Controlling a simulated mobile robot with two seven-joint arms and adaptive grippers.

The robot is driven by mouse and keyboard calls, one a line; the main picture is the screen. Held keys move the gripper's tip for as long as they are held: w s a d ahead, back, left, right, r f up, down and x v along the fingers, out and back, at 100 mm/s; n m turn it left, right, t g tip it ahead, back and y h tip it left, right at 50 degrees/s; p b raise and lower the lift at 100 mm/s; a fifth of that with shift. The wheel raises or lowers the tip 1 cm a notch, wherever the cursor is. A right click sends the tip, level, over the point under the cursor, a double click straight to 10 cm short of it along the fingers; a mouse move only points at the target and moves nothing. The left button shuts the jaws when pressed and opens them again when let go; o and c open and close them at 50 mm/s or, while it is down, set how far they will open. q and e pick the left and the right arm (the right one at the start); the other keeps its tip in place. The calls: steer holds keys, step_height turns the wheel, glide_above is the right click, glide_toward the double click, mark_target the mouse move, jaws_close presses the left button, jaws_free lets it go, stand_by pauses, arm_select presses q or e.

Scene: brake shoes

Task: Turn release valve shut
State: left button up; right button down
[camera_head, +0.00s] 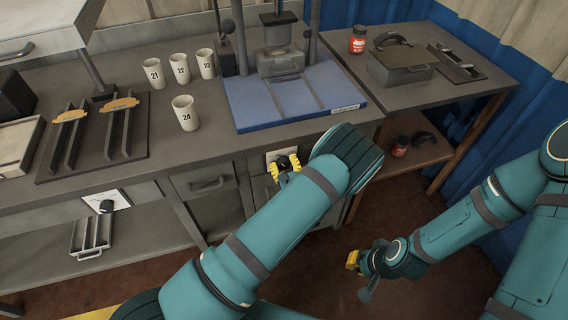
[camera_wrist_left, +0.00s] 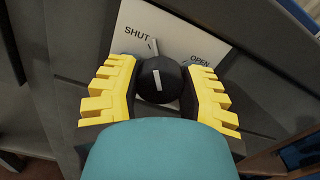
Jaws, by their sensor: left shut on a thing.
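The release valve is a round black knob (camera_wrist_left: 158,80) on a white plate (camera_wrist_left: 185,38) marked SHUT at upper left and OPEN at right. A white line on the knob points roughly up in the left wrist view, between the two words. My left gripper (camera_wrist_left: 155,88) has its yellow fingers on both sides of the knob, shut on it. In the head view this gripper (camera_head: 285,168) is at the cabinet front below the blue press base, and the knob (camera_head: 283,161) is partly hidden. My right gripper (camera_head: 354,262) hangs low over the floor, away from the bench; its fingers are unclear.
A second black knob (camera_head: 107,206) on a white plate is at the lower left. Numbered cups (camera_head: 186,113), a rack (camera_head: 120,135) and a press on a blue base (camera_head: 290,98) stand on the bench. A side table (camera_head: 440,85) holds a grey box (camera_head: 400,65) and red jar (camera_head: 357,40).

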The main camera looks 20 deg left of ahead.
arm_select(q)
steer(key=shift+r+n, duration=0.1)
steer(key=shift+n, duration=1.1)
steer(key=o, duration=1.2)
steer(key=v, duration=1.2)
steer(key=shift+a, duration=0.1)
